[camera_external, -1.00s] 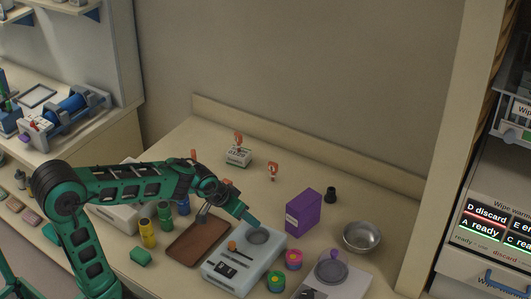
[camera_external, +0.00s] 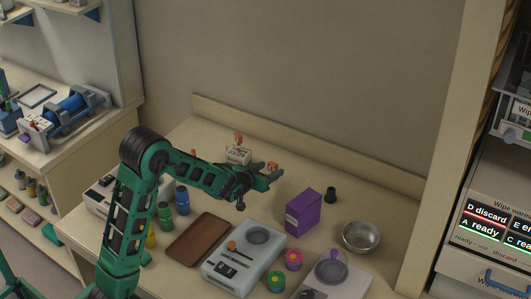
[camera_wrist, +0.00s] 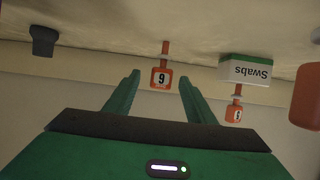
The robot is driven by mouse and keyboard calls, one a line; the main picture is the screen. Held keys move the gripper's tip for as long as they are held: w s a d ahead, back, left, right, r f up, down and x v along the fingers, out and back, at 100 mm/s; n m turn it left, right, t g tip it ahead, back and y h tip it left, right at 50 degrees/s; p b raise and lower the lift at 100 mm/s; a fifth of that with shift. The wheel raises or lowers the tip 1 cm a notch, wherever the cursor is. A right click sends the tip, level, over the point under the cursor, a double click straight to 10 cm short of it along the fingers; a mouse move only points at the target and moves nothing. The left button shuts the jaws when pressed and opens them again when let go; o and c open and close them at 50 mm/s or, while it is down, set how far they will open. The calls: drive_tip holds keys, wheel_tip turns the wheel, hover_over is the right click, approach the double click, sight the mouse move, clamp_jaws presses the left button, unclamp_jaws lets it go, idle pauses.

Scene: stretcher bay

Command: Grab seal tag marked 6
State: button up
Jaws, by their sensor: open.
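The wrist view is upside down. An orange-red seal tag (camera_wrist: 161,78) with a white label stands on a thin stem, centred between my fingertips in that view. Its digit looks like a 6 or a 9, and I cannot tell which for sure. In the external view this tag (camera_external: 273,166) is at the back of the counter, partly hidden by my gripper (camera_external: 268,179). My gripper is open and empty, its two green fingers (camera_wrist: 159,80) either side of the tag in the picture. Whether they reach around it I cannot tell.
A Swabs box (camera_wrist: 246,70) stands to the side, with another orange tag (camera_wrist: 234,112) by it. A purple box (camera_external: 303,213) and a dark small object (camera_external: 330,194) stand right of my gripper. A scale (camera_external: 240,257) and brown tray (camera_external: 198,240) lie nearer.

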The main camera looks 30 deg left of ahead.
drive_tip(key=shift+x, duration=3.9)
drive_tip(key=shift+a, duration=0.15)
drive_tip(key=c, duration=1.1)
